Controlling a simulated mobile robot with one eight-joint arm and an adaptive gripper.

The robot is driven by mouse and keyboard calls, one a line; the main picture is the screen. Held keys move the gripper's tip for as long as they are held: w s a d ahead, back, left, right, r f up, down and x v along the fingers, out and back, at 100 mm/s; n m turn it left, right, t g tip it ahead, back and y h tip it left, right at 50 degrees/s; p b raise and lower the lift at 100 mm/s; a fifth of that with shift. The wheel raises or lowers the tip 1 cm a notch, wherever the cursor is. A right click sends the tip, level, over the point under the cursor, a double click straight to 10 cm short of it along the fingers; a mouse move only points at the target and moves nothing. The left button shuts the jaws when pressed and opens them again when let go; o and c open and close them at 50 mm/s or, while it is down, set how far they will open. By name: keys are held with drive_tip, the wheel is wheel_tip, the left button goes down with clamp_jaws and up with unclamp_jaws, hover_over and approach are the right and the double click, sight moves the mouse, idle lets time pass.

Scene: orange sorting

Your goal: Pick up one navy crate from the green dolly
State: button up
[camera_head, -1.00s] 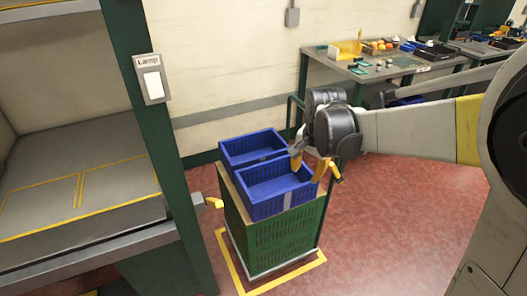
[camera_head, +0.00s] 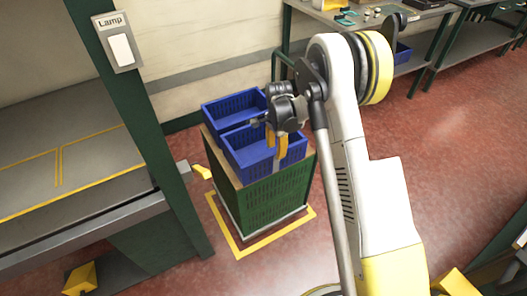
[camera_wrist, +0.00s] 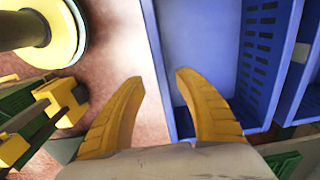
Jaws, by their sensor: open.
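Two navy crates sit side by side on top of the green dolly (camera_head: 272,203). The nearer crate (camera_head: 240,160) is partly hidden by my gripper, and the farther crate (camera_head: 222,112) stands behind it. Both look empty. My gripper (camera_head: 277,150) is over the right part of the nearer crate, fingers pointing down. I cannot tell whether the fingers touch the wall.
A grey shelf (camera_head: 90,170) with a green post and a lamp switch (camera_head: 121,49) stands left of the dolly. A yellow floor outline (camera_head: 238,245) surrounds the dolly. Worktables (camera_head: 345,20) stand at the back. Red floor to the right is open.

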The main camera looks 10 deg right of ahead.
drive_tip(key=f+b, duration=0.1)
drive_tip(key=f, duration=0.1)
drive_tip(key=f+b, duration=0.1)
drive_tip(key=f, duration=0.2)
drive_tip(key=shift+w+d+f+b, duration=0.1)
drive_tip(key=shift+w+f+b, duration=0.15)
drive_tip(key=shift+b, duration=0.1)
drive_tip(key=shift+r, duration=0.1)
drive_tip(key=shift+c, duration=0.5)
clamp_jaws()
